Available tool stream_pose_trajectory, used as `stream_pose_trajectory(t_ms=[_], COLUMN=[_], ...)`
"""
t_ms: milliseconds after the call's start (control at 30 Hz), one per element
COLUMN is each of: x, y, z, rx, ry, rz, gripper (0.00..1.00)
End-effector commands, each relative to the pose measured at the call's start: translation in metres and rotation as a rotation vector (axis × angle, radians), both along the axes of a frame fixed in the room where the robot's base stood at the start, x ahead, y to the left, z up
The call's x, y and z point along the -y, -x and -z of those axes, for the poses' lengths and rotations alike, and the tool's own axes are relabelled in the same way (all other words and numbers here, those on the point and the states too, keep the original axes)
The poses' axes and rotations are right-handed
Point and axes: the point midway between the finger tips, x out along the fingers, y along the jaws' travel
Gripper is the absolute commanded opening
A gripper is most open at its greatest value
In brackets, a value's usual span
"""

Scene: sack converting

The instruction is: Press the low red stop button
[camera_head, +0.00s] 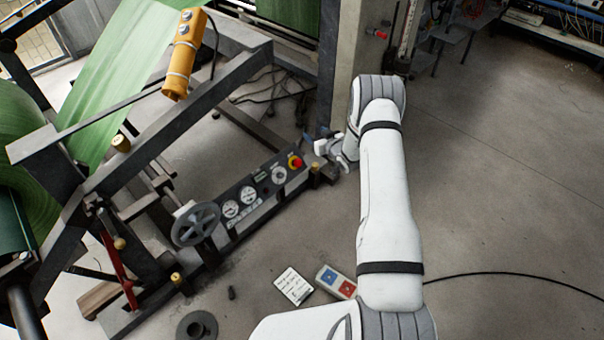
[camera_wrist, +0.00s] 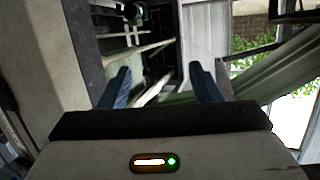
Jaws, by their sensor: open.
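The button does not show in the wrist view, which looks toward machine frames and a green web.
The panel also carries gauges and a handwheel (camera_head: 196,223). A pillar (camera_head: 353,50) with a red fitting (camera_head: 378,33) rises behind my arm.

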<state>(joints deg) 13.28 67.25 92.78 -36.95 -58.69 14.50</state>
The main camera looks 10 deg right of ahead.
Motion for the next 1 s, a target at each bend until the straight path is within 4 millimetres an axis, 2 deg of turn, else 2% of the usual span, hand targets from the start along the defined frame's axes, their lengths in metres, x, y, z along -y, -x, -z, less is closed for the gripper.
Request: stream_pose_trajectory(t_ms=[33,100,200,333,467,567,1000], x=[-0.002,-0.006,-0.011,-0.017,-0.020,-0.025,-0.055], y=[0.006,0.015,0.029,0.045,0.052,0.047,-0.008], z=[0.045,0.081,0.122,0.154,0.167,0.169,0.168], rx=[0.020,0.060,0.108,0.153,0.175,0.181,0.180], ry=[-0.034,-0.081,-0.143,-0.202,-0.232,-0.238,-0.236], rz=[-0.023,-0.057,-0.096,-0.131,-0.148,-0.154,-0.152], gripper=[0.57,0.57,0.57,0.57,0.57,0.57,0.57])
